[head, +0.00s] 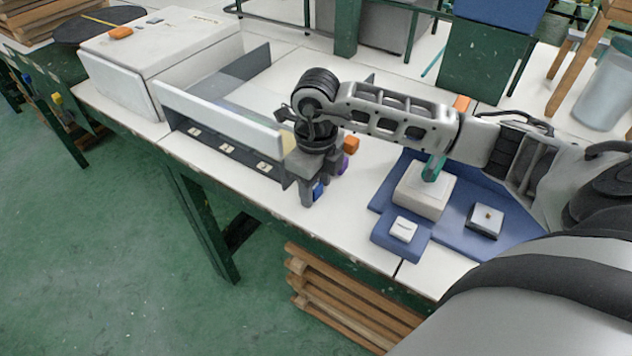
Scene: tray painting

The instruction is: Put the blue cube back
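The blue cube (319,190) shows in the head view low between the fingers of my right gripper (314,192), near the front edge of the white table. The fingers point down with one on each side of the cube, and the gripper looks shut on it. The fingers hide part of the cube, and I cannot tell whether it touches the table. My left gripper is not in view.
An orange cube (351,144) and a purple object (344,163) lie just right of the gripper. A white-and-grey walled frame (220,115) stands left. A blue mat (465,235) at right holds a pale block (424,190), a small white block (403,229) and a dark-sided block (485,221).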

